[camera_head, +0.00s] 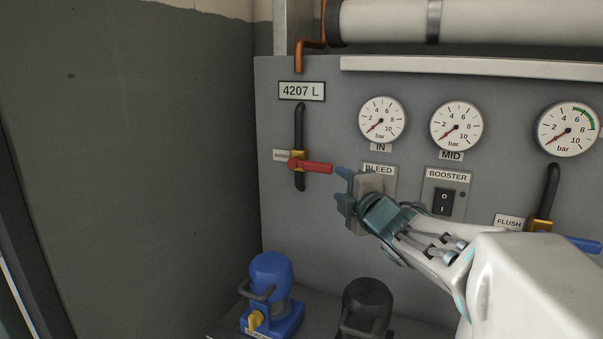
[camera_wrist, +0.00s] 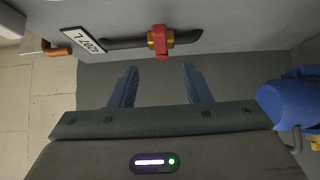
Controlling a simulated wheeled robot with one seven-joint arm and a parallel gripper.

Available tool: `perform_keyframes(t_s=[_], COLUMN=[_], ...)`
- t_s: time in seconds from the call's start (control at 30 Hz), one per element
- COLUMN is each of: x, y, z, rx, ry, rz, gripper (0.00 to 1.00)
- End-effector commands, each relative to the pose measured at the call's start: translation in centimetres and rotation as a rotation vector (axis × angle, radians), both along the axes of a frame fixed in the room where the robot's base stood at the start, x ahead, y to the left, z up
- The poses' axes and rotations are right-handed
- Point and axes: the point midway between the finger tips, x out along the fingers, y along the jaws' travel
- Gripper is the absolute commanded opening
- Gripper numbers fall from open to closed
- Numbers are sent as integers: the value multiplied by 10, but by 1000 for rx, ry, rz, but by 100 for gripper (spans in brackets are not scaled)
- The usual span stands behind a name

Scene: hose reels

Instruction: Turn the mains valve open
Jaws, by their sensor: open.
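The mains valve has a red lever (camera_head: 318,167) on a brass body (camera_head: 297,161), set in a black upright pipe (camera_head: 299,120) on the grey panel. The lever lies crosswise to the pipe and points right in the head view. A small label, partly blurred, sits left of the valve. My gripper (camera_head: 342,190) is open and empty, just right of and slightly below the lever's tip. In the wrist view the red lever (camera_wrist: 161,54) appears beyond and between my two spread fingers (camera_wrist: 160,85), apart from them.
A BLEED plate (camera_head: 379,170) and a BOOSTER switch (camera_head: 444,201) are right of the valve. The flush valve's blue lever (camera_head: 583,243) is at far right. Three gauges line the panel. A blue pump-like unit (camera_head: 272,280) and a black one (camera_head: 367,305) stand below. Free wall lies left.

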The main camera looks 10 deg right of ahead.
Motion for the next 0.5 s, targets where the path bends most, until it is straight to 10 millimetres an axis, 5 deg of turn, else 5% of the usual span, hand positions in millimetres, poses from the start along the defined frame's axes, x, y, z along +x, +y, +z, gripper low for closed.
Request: perform_keyframes(t_s=[0.5], x=[77], y=[16], z=[0], rx=[2], ry=[2], rz=[2], gripper=[44])
